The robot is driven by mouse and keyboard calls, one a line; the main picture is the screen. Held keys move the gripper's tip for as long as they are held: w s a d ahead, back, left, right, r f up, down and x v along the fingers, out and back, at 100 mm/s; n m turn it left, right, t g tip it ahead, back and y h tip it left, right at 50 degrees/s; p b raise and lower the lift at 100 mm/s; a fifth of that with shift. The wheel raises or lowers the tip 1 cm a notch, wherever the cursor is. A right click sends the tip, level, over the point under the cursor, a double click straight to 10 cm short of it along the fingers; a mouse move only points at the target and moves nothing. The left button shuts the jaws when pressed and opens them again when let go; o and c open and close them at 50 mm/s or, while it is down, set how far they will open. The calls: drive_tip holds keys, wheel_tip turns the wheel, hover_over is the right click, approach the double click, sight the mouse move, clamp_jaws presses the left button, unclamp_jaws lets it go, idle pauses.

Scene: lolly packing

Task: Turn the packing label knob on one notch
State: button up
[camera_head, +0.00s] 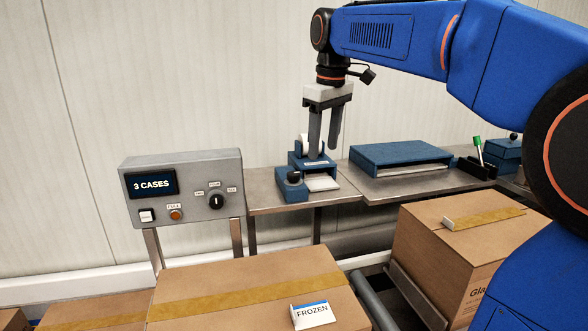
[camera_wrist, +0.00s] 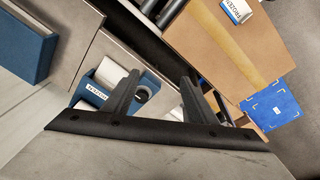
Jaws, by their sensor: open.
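My gripper (camera_head: 324,152) points down, open and empty, just above the blue label dispenser (camera_head: 297,161) on the steel bench. The dispenser has a white roll, a white label sheet in front and a dark round knob (camera_head: 293,177) on its left block. In the wrist view, my gripper (camera_wrist: 160,78) spreads over the dispenser (camera_wrist: 86,93), and a dark ring shows beside a finger. A grey control panel (camera_head: 187,160) at left reads "3 CASES". It carries a black rotary selector (camera_head: 216,201) with its white mark near the top, small printed positions around it and an orange button (camera_head: 176,215).
A closed carton (camera_head: 240,275) with a "FROZEN" label (camera_head: 313,313) stands in front. Another carton (camera_head: 430,240) is at right. A blue tray-like box (camera_head: 400,156), a green-tipped marker (camera_head: 477,144) and a small blue block (camera_head: 502,152) sit on the bench at right.

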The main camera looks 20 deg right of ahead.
sight(294, 173)
drive_tip(key=w+a+r+n+g, duration=0.1)
drive_tip(key=w+a+r+n, duration=0.1)
drive_tip(key=w, duration=0.6)
drive_tip(key=w+a+r+n+g, duration=0.1)
drive_tip(key=w+r+n, duration=0.15)
drive_tip(key=w, duration=0.45)
drive_tip(key=shift+m, duration=0.35)
drive_tip(key=f, duration=1.7)
drive_tip(key=shift+w+a+f, duration=0.15)
drive_tip(key=shift+a, duration=0.05)
drive_tip(key=c, duration=1.1)
